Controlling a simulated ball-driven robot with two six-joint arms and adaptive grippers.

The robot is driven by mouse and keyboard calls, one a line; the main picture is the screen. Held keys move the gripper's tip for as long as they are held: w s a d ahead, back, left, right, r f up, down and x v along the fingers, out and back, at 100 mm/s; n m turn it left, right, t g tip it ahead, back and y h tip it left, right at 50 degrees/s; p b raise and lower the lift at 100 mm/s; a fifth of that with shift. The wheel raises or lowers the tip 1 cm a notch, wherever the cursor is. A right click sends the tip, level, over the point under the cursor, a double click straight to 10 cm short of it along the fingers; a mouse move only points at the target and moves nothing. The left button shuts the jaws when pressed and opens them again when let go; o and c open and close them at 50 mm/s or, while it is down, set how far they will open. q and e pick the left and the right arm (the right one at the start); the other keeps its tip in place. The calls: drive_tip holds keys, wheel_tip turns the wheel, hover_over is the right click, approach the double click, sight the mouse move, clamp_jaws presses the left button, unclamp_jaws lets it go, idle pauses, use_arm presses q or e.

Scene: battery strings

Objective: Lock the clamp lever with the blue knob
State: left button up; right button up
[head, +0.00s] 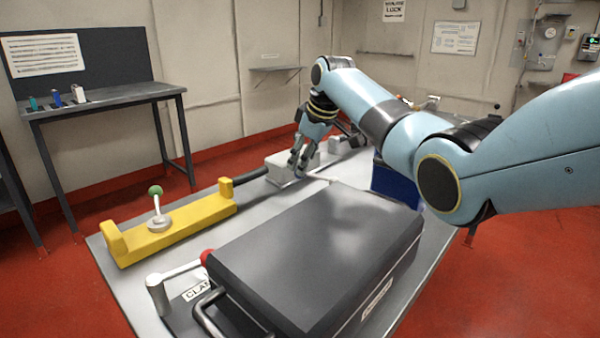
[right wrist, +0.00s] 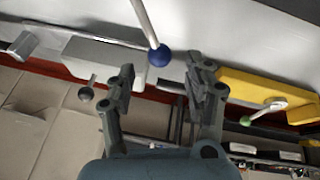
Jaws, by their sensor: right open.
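The blue knob (right wrist: 160,56) shows in the right wrist view at the end of a thin grey lever (right wrist: 146,20). My right gripper (right wrist: 162,70) is open, with one finger on either side of the knob in the picture. The knob appears level with the fingertips; I cannot tell how far it lies between them. In the head view my right gripper (head: 297,160) points down at the far end of the table, beside a pale block (head: 279,170). The blue knob cannot be made out there. My left gripper is not in view.
A yellow bracket (head: 180,228) with a green-knobbed lever (head: 156,191) stands at the table's left. A red-knobbed lever (head: 180,271) is at the front, beside a large dark case (head: 318,250). A blue box (head: 395,183) stands behind the case. A side bench (head: 105,97) is apart.

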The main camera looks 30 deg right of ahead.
sight(315, 175)
drive_tip(key=x, duration=0.3)
drive_tip(key=shift+f+b, duration=0.1)
drive_tip(key=shift+b, duration=0.25)
drive_tip(key=shift+w+f, duration=0.25)
drive_tip(key=shift+f, duration=0.3)
drive_tip(key=c, duration=0.6)
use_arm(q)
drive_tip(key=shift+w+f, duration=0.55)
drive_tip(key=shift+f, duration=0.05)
use_arm(e)
clamp_jaws()
